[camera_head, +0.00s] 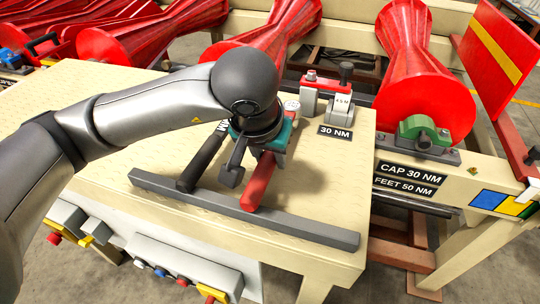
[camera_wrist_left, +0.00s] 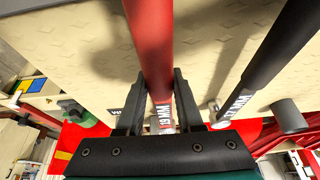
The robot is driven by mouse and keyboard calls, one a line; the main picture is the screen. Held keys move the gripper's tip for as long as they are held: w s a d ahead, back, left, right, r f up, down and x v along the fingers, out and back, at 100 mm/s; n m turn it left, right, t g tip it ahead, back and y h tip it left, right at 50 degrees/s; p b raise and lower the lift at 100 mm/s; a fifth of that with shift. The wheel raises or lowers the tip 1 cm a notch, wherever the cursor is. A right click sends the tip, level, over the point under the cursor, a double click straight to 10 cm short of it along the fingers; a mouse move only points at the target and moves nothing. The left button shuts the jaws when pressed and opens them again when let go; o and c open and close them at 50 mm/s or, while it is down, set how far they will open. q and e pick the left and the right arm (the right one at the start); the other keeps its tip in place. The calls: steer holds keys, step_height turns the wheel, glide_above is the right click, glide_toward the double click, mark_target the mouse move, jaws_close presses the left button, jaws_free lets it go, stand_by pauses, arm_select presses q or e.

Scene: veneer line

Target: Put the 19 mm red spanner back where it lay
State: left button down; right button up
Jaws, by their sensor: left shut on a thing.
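The red spanner (camera_head: 259,182) has a red handle pointing toward the front edge of the cream bench, its end over the grey bar (camera_head: 315,232). My left gripper (camera_head: 266,152) is shut on it; its fingertips are mostly hidden in the head view. My right gripper is not in view.
Red ribbed rollers (camera_head: 425,70) lie behind and right. A switch box (camera_head: 180,268) hangs on the bench front. The bench top right of the red spanner is clear.

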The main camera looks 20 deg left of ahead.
arm_select(q)
steer(key=shift+f+b, duration=0.2)
steer(key=shift+b, duration=0.1)
steer(key=shift+c, duration=2.4)
jaws_free()
steer(key=shift+r+p, duration=2.1)
steer(key=shift+r, duration=1.9)
steer(key=shift+r, duration=0.1)
